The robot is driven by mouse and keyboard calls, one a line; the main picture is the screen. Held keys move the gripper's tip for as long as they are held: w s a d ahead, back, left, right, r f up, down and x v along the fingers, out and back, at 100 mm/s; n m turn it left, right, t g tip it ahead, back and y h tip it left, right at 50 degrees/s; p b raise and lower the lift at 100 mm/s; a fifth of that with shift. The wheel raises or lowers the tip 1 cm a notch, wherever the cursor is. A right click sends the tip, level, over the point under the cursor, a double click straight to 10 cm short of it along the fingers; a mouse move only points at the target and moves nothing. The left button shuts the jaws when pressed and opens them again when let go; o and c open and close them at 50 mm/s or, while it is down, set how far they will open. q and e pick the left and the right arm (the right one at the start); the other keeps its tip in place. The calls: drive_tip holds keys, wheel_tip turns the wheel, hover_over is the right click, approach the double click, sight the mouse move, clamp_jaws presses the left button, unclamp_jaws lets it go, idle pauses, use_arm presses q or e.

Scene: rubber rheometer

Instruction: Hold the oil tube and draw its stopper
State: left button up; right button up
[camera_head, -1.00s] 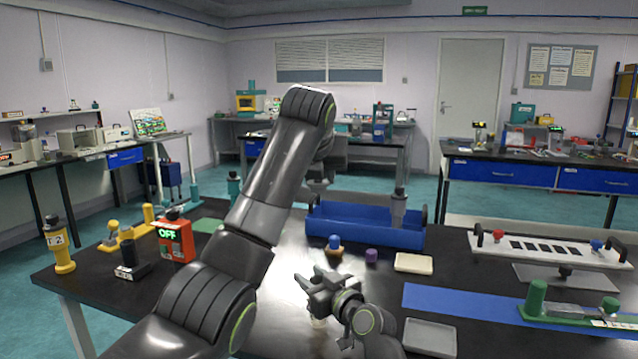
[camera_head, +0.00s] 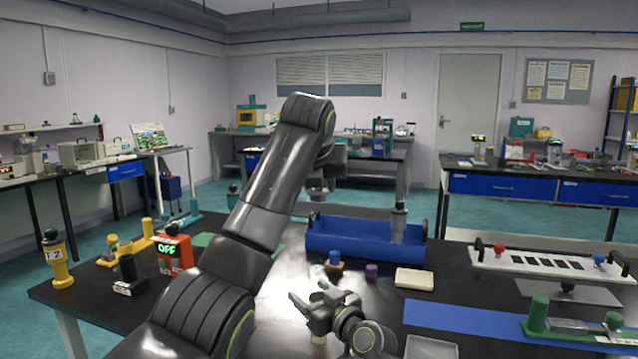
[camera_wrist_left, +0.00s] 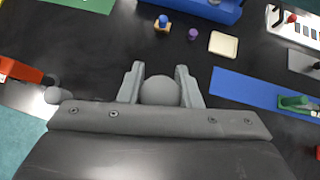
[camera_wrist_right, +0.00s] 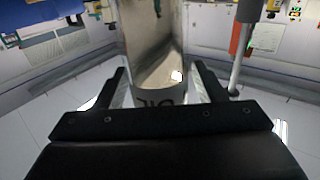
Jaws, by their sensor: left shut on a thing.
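My left gripper (camera_head: 318,191) is raised above the table, in front of the blue crate and partly behind its own arm in the head view. The left wrist view shows its fingers (camera_wrist_left: 160,88) shut on a round grey stopper (camera_wrist_left: 160,91). My right gripper (camera_head: 318,306) is lower, near the table front. In the right wrist view its fingers (camera_wrist_right: 160,85) close on both sides of the oil tube (camera_wrist_right: 160,96), whose lettering appears inverted. A pale end of the tube (camera_head: 318,338) shows below the right gripper. The tube's mouth is hidden.
Behind are a blue-topped piece (camera_head: 335,261), purple cap (camera_head: 372,271), cream pad (camera_head: 414,280) and blue crate (camera_head: 365,242). A red device (camera_head: 174,255) stands left. A grey tray (camera_head: 430,347) and blue mat (camera_head: 465,318) lie right.

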drive_tip(key=v, duration=1.2)
idle(0.5)
